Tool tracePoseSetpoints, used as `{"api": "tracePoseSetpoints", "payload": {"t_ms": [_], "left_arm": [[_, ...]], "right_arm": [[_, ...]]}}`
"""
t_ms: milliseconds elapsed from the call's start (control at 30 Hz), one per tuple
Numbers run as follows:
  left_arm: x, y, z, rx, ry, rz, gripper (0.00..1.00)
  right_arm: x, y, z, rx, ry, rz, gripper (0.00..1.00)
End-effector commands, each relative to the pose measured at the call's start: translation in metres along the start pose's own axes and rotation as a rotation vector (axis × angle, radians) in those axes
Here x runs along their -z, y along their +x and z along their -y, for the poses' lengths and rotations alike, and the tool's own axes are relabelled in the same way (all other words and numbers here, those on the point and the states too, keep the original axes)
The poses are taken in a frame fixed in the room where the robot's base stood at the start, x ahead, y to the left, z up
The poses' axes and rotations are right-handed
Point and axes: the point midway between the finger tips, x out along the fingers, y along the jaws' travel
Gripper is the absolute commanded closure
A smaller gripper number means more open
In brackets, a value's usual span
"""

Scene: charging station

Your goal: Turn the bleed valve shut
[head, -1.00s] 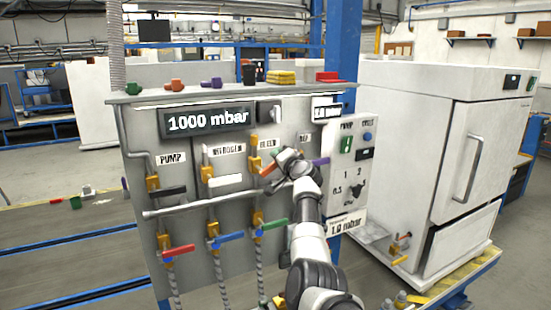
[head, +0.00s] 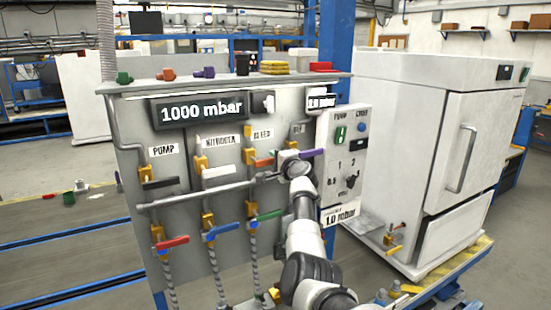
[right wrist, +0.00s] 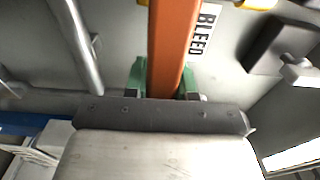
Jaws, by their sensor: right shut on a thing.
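The bleed valve has a yellow body (head: 249,152) and an orange handle (head: 264,161), below the BLEED label on the grey panel. In the head view the handle lies close to level, pointing right from the body, its far end hidden by my right gripper (head: 284,164). In the right wrist view the orange handle (right wrist: 173,45) runs between the green fingers of my right gripper (right wrist: 163,80), which is shut on it. The BLEED label (right wrist: 206,30) shows beside the handle. My left gripper is out of view.
A purple handle (head: 312,153) is close to the right of my gripper. A horizontal pipe (head: 205,193) runs below. Black (head: 160,183), white (head: 220,171), red (head: 172,243), blue (head: 223,230) and green (head: 265,216) handles surround it. The display (head: 201,110) reads 1000 mbar.

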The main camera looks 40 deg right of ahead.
Motion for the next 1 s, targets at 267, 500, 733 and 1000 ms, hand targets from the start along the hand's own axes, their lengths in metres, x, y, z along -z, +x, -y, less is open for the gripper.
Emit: {"api": "tracePoseSetpoints", "payload": {"t_ms": [267, 500, 733, 1000], "left_arm": [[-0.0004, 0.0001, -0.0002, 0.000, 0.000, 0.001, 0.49], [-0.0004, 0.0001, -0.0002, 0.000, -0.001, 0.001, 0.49], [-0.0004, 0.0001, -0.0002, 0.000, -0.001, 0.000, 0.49], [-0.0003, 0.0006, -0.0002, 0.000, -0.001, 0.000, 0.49]], "right_arm": [[-0.0004, 0.0001, -0.0018, -0.001, 0.010, 0.001, 1.00], [-0.0004, 0.0001, -0.0017, -0.001, 0.009, 0.001, 0.50], [-0.0002, 0.0000, -0.0009, 0.000, 0.006, 0.000, 0.49], [-0.0001, -0.0094, -0.0014, 0.001, 0.004, 0.000, 0.49]]}}
